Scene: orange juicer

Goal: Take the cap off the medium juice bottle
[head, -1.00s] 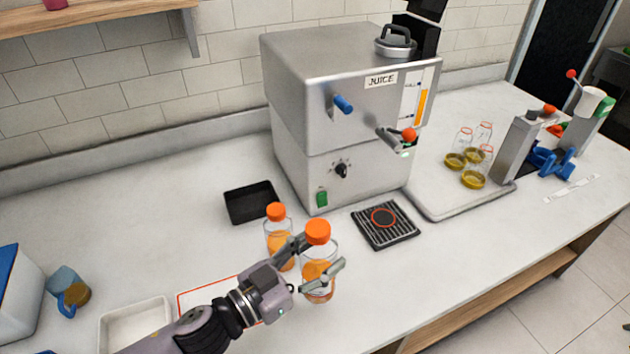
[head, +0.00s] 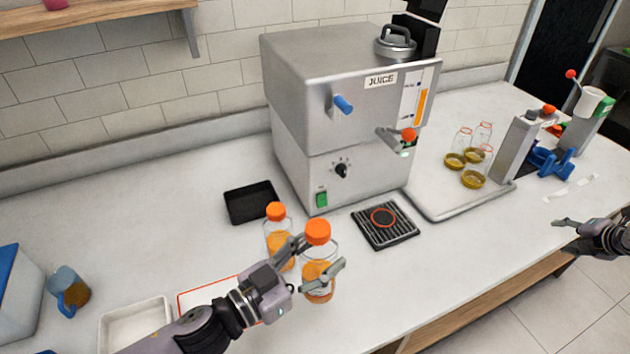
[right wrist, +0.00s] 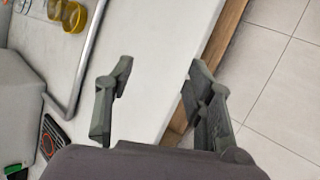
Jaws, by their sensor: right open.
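Two clear bottles of orange juice with orange caps stand on the counter in the head view. The front bottle (head: 318,292) looks larger, with its cap (head: 318,232) on. The rear bottle (head: 279,250) also has its cap (head: 276,211) on and is partly hidden by my left arm. Which one is the medium bottle, I cannot tell for sure. My left gripper (head: 317,256) has its fingers closed on both sides of the front bottle, below the cap. My right gripper (head: 563,236) is open and empty at the right edge, beyond the counter's front edge; it also shows in the right wrist view (right wrist: 160,78).
The steel juicer (head: 345,130) stands behind the bottles, with a black drip grate (head: 405,236) before it. A black tray (head: 235,204) and a white tray (head: 108,330) are at left. The front right counter is clear.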

